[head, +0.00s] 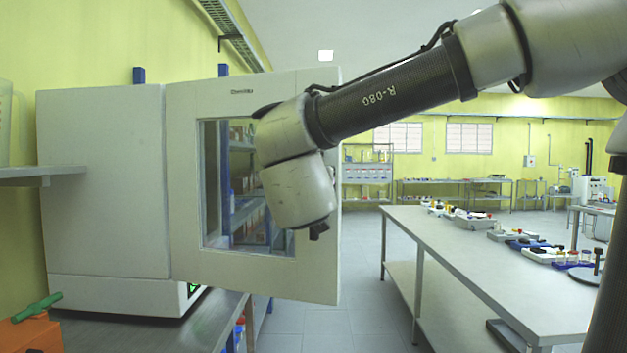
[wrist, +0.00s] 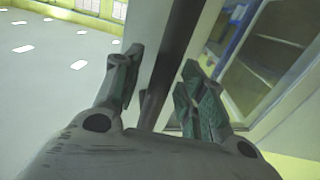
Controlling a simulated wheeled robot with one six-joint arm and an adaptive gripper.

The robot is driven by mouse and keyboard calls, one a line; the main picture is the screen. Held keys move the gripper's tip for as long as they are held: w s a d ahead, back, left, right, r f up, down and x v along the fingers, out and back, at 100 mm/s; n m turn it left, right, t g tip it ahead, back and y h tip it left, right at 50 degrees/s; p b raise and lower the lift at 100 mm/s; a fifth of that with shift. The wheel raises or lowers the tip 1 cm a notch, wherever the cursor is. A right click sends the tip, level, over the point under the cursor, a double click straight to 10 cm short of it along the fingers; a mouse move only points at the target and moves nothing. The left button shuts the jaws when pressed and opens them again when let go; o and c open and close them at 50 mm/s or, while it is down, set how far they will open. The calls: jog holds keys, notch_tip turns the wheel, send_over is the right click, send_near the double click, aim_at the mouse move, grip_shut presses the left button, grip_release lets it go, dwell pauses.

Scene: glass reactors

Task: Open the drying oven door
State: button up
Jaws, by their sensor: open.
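The drying oven (head: 105,185) is a large white box at the left in the head view. Its white door (head: 255,285), with a framed glass window (head: 222,195), stands swung out from the body, and shelves show through the glass. My arm's wrist covers part of the door, and my fingers cannot be made out in the head view. In the wrist view my gripper (wrist: 160,82) is open, its two fingers apart on either side of a dark grey upright strip (wrist: 172,60) by the door's edge, probably the handle. I cannot tell whether the fingers touch it.
The oven stands on a grey bench (head: 170,335), with an orange box (head: 32,332) with a green handle at the front left. A long table (head: 470,250) with trays and small labware runs along the right. Clear floor (head: 355,265) lies between the door and this table.

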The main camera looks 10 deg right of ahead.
jog(key=v, duration=1.1)
jog(key=shift+s, duration=0.4)
jog(key=shift+a, duration=0.1)
